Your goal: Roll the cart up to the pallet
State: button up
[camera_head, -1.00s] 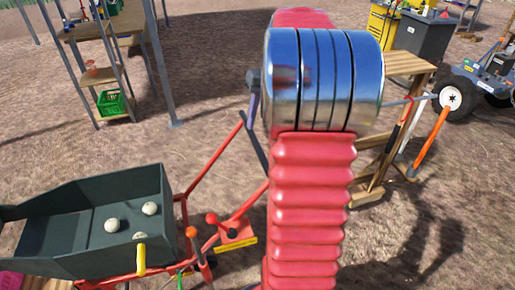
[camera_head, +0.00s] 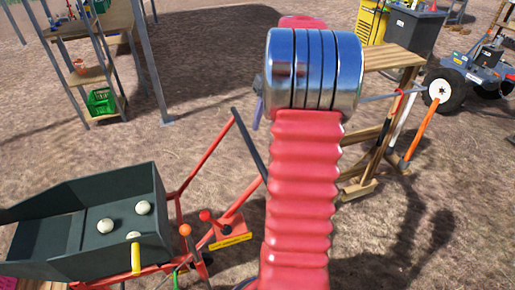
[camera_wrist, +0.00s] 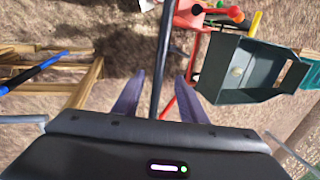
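The cart looks to be the red-framed one with a dark grey tub (camera_head: 75,193) holding a few pale onions, at lower left in the head view. Its red handle bars end in dark grips near my arm. The tub also shows at upper right in the wrist view (camera_wrist: 250,65). My gripper (camera_wrist: 159,78) has its two purple fingers apart, with a dark bar between them and gaps showing on both sides. In the head view my red arm hides most of the gripper (camera_head: 258,113). I cannot make out a pallet for certain.
A wooden stand (camera_head: 392,58) with hanging tools is close at right. A wheeled vehicle (camera_head: 478,72) stands beyond it. A metal-legged shelf with a green crate (camera_head: 101,100) is at upper left. Something pink (camera_head: 18,283) shows at the lower left edge. Bare ground lies between.

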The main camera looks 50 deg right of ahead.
aim_at(256, 151)
jog(key=x, duration=1.1)
jog(key=shift+f, duration=0.1)
jog(key=shift+w, duration=0.1)
jog(key=shift+c, duration=0.3)
grip_shut()
